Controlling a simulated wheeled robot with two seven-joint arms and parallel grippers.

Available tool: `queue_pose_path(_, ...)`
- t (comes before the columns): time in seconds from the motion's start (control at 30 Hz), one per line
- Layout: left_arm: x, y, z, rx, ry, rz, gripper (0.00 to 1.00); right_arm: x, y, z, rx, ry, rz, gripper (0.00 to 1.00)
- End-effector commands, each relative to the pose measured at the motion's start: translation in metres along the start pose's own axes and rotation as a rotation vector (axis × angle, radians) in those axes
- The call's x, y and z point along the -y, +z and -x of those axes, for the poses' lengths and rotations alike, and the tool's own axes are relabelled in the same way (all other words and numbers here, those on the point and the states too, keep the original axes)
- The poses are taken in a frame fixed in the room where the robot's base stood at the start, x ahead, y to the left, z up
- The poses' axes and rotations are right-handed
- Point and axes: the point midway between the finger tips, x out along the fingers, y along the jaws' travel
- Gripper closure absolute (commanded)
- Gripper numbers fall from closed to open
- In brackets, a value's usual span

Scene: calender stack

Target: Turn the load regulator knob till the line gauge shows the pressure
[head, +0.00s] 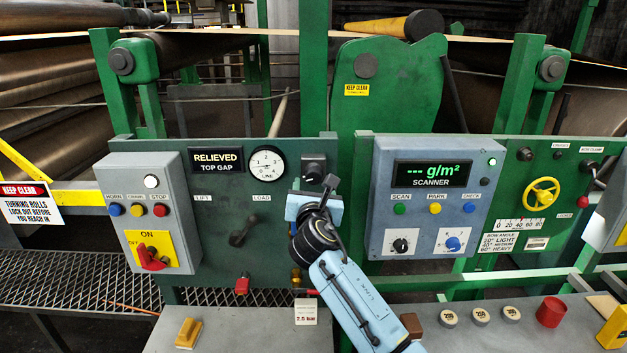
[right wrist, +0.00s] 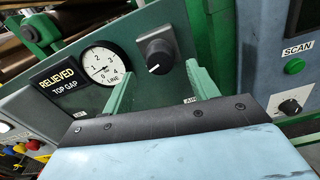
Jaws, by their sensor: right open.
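The load regulator knob (head: 313,168) is black and sits on a grey plate on the green panel. In the right wrist view the knob (right wrist: 156,55) has a white pointer mark and shows between my fingers' tips, beyond them. The white line gauge (head: 267,163) is left of it and also shows in the right wrist view (right wrist: 102,65); I cannot read its needle exactly. A card (head: 306,312) below reads 2.5 bar. My right gripper (head: 318,196) is just below the knob in the head view. It is open and empty (right wrist: 160,78). My left gripper is out of view.
A "RELIEVED TOP GAP" display (head: 216,160) is left of the gauge. A dark lever (head: 243,231) stands out below it. The scanner box (head: 435,195) is right of my arm. A red-handled ON switch (head: 151,257) is at the left. A grey shelf (head: 250,335) runs below.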

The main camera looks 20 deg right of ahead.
Motion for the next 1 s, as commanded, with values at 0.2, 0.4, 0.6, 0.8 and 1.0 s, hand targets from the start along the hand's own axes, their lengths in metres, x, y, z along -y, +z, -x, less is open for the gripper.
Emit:
queue_pose_path(0.2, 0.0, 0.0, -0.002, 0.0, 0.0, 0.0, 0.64, 0.0, 0.0, -0.028, 0.001, -0.001, -0.001, 0.41)
queue_pose_path(0.4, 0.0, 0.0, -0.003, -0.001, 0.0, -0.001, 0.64, 0.0, -0.001, -0.04, -0.001, 0.001, -0.001, 0.41)
queue_pose_path(0.6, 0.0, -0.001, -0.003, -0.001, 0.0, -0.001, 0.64, 0.0, -0.001, -0.042, -0.001, 0.001, -0.002, 0.41)
queue_pose_path(0.8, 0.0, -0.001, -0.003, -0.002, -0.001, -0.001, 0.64, 0.0, 0.0, -0.042, -0.001, 0.001, -0.001, 0.5)
queue_pose_path(1.0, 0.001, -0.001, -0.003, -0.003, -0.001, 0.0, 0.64, 0.0, -0.001, -0.042, -0.001, 0.001, -0.001, 0.76)
